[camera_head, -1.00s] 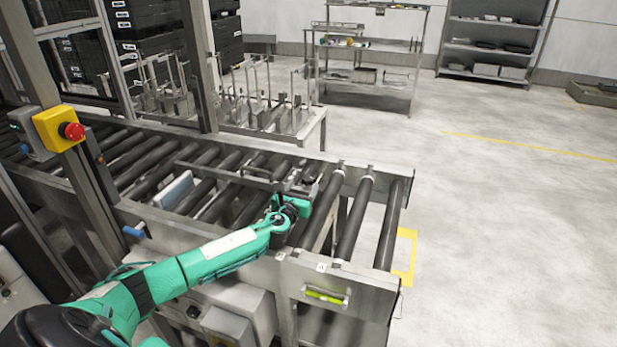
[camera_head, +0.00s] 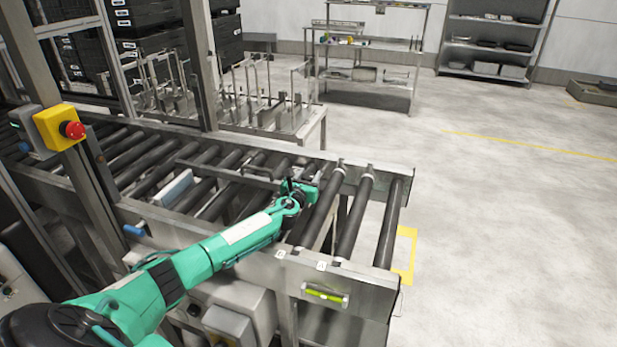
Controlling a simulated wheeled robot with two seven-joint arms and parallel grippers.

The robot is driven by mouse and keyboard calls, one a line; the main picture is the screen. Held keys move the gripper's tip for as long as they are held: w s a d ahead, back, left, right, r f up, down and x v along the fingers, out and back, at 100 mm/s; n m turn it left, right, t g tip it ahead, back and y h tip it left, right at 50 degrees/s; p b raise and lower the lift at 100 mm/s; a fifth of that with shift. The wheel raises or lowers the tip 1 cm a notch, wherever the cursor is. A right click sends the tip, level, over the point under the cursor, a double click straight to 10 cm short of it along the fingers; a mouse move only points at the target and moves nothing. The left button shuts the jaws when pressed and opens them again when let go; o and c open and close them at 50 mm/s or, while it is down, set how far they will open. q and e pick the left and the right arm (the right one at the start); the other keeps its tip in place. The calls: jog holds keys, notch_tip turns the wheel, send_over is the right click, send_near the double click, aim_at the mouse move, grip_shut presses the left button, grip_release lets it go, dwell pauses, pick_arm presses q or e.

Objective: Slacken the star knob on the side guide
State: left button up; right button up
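My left arm comes in from the lower left and reaches over the near rail of the roller conveyor (camera_head: 345,267). My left gripper (camera_head: 300,182) is over the rollers near the far rail, by the right end of a dark guide bar (camera_head: 228,172). The gripper is small and dark at its tip, and I cannot tell whether its fingers are open or shut. A star knob cannot be made out; the hand may hide it. My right gripper is not in view.
A yellow box with a red emergency button (camera_head: 72,130) is on a post at left. A pale blue-white block (camera_head: 173,187) sits among the rollers. A rack of upright metal pieces (camera_head: 262,112) stands behind the conveyor. The floor at right is clear.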

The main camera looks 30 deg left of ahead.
pick_arm(q)
jog(key=shift+c, duration=1.4)
